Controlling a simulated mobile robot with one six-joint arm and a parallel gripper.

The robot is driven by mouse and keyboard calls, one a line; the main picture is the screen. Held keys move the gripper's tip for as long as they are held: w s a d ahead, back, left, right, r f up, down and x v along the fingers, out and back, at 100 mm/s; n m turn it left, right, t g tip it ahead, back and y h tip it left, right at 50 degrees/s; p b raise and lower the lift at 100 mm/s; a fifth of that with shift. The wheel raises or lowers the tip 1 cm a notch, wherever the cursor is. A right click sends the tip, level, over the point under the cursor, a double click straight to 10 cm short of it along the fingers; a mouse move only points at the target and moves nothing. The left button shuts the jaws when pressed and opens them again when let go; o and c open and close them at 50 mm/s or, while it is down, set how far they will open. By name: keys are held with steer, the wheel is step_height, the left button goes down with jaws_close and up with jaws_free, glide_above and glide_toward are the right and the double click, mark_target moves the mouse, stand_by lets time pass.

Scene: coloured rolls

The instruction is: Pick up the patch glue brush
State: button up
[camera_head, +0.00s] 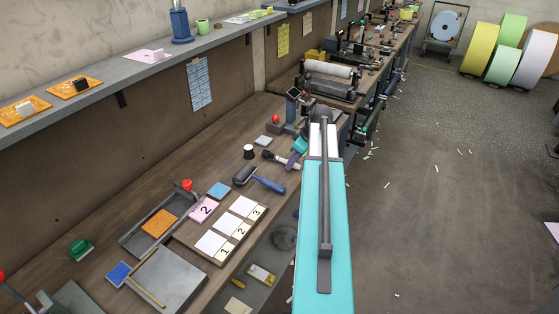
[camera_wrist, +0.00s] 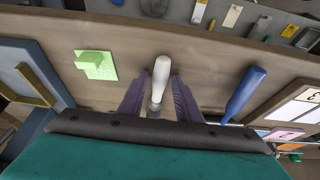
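A brush with a white handle and a metal ferrule, which looks like the patch glue brush (camera_wrist: 161,72), lies on the wooden bench in the wrist view. In the head view, the brush (camera_head: 269,154) shows its dark head to the left of my gripper. My gripper (camera_wrist: 160,88) has two purple fingers, one on each side of the brush, with gaps visible between them and it. The gripper is open. Its body hides the brush's lower end in the wrist view. In the head view my gripper (camera_head: 294,157) is low over the bench, partly hidden by my teal arm.
A blue-handled roller (camera_head: 260,180) lies nearby; its handle (camera_wrist: 244,92) is right of my gripper in the wrist view. A green block (camera_wrist: 96,64) is to the left. A black-and-white cup (camera_head: 249,152), numbered cards (camera_head: 240,207) and a metal tray (camera_head: 170,280) also occupy the bench.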

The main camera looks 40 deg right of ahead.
jaws_close()
stand_by(0.9)
